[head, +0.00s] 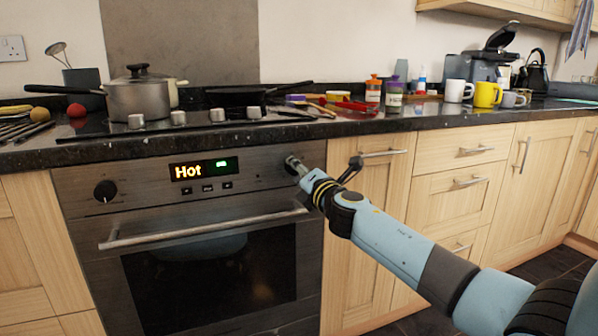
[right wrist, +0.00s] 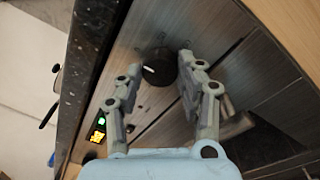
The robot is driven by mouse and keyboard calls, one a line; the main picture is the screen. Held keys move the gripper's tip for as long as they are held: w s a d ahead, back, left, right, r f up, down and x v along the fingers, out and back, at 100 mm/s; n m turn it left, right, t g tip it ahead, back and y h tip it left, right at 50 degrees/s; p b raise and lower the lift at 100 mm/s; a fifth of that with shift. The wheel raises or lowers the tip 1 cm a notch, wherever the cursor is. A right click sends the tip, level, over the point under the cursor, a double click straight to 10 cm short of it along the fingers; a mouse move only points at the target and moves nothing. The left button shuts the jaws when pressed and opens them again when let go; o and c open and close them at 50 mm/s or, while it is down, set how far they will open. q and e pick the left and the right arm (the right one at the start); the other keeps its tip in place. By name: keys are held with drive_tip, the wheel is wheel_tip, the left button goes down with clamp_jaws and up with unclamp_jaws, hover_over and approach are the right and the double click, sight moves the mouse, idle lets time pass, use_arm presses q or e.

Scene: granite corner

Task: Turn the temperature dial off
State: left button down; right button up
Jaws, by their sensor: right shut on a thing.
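The oven (head: 245,172) has a steel front panel with a lit display (head: 203,169) that reads "Hot" in orange, with a small green readout beside it. My right gripper (head: 296,167) is at the panel's right end, at the temperature dial (right wrist: 160,67), which it mostly hides in the head view. A second black dial (head: 105,190) is at the panel's left end, untouched. My left gripper is not in view.
The oven door handle (head: 205,229) juts out below the panel. The dark granite worktop (head: 290,131) overhangs above it, with a lidded pot (head: 138,98), a frying pan and mugs (head: 487,94). Wooden cupboards with bar handles (head: 384,153) stand right of the oven.

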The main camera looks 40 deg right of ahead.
drive_tip(key=o, duration=1.2)
drive_tip(key=shift+f, duration=0.15)
drive_tip(key=shift+c, duration=0.2)
drive_tip(key=shift+s, duration=0.15)
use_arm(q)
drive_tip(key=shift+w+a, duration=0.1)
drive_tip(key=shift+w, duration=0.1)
use_arm(e)
drive_tip(key=v, duration=1.1)
drive_tip(key=shift+s, duration=0.4)
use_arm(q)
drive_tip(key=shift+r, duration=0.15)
use_arm(e)
drive_tip(key=shift+a, duration=0.1)
